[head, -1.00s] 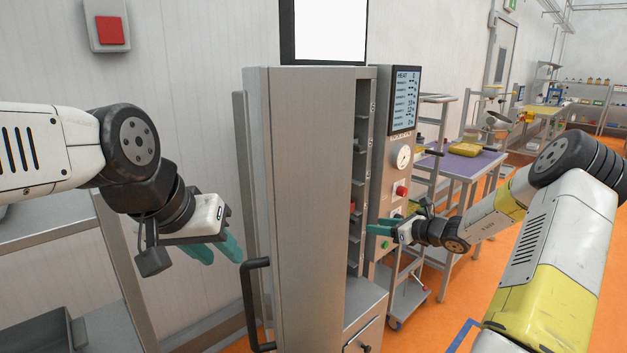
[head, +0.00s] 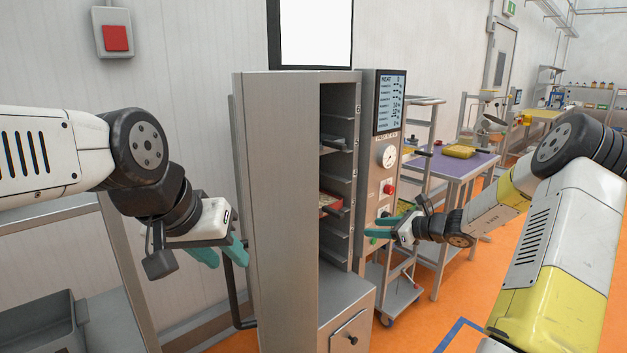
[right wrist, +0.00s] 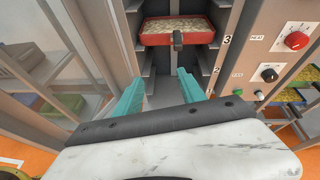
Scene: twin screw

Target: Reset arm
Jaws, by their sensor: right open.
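My left gripper (head: 222,253) hangs at the left, beside the tall grey cabinet's open door (head: 278,200). Its teal fingers look spread and hold nothing. The door's dark handle (head: 234,295) is just below and behind those fingers. My right gripper (head: 378,227) is in front of the cabinet opening, near its control panel. In the right wrist view its teal fingers (right wrist: 158,92) are wide apart and empty, pointing at the shelves. A red tray (right wrist: 178,30) of grainy stuff with a dark handle sits on a shelf ahead of them, apart from the fingers.
The control panel (head: 385,150) has a screen, a gauge and buttons close to my right gripper. A grey rack with a bin (head: 45,325) stands at the lower left. A purple-topped table (head: 465,165) is behind on the right. Orange floor is free at the right.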

